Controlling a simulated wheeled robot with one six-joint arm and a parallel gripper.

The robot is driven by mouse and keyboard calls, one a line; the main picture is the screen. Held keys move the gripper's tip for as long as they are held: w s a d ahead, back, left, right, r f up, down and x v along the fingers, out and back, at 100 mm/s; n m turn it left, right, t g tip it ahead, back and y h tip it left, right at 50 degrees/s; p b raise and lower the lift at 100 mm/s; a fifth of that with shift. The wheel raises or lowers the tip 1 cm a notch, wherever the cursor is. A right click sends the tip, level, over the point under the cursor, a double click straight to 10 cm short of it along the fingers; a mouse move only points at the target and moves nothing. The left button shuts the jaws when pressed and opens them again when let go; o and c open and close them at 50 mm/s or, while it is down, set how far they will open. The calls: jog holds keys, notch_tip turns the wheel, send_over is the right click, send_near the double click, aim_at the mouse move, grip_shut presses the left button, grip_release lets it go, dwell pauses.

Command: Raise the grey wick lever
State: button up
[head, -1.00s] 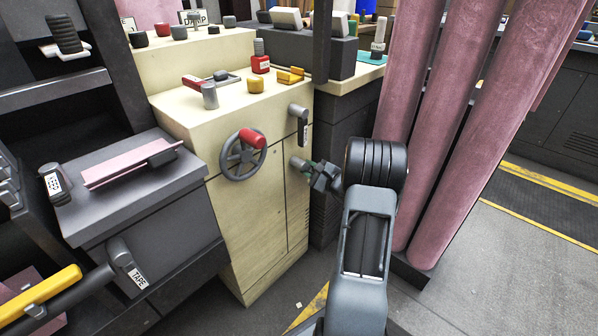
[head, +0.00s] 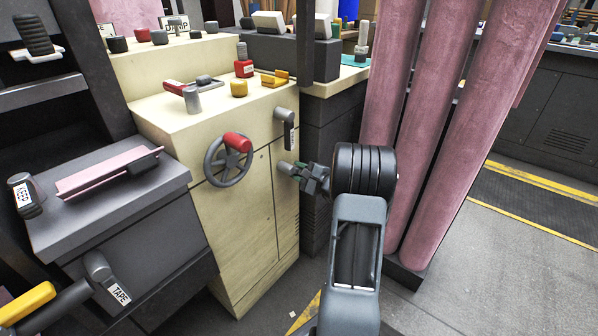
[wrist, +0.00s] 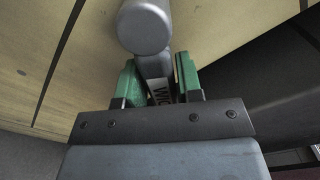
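The grey wick lever (head: 286,168) is on the side of the cream machine, below another grey lever. In the head view its round hub shows, and my gripper (head: 314,180) covers the rest. In the wrist view the hub of the wick lever (wrist: 145,25) is at the top. Its arm, with a partly hidden label starting "WIC", runs down between the green fingers of my gripper (wrist: 162,75). The fingers stand on both sides of the arm, very close to it. I cannot tell whether they press on it.
A second labelled grey lever (head: 285,117) is just above. A handwheel with a red knob (head: 229,161) is to the left on the cream machine (head: 240,225). Tall pink felt rolls (head: 445,130) stand close on the right of my arm. Open floor (head: 480,260) lies at the right.

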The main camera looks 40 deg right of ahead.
jog(key=o, duration=0.3)
jog(key=shift+o, duration=0.2)
jog(key=p+v, duration=0.3)
jog(key=v, duration=1)
jog(key=shift+s+p, duration=0.3)
jog(key=shift+p, duration=0.1)
jog(key=shift+d, duration=0.15)
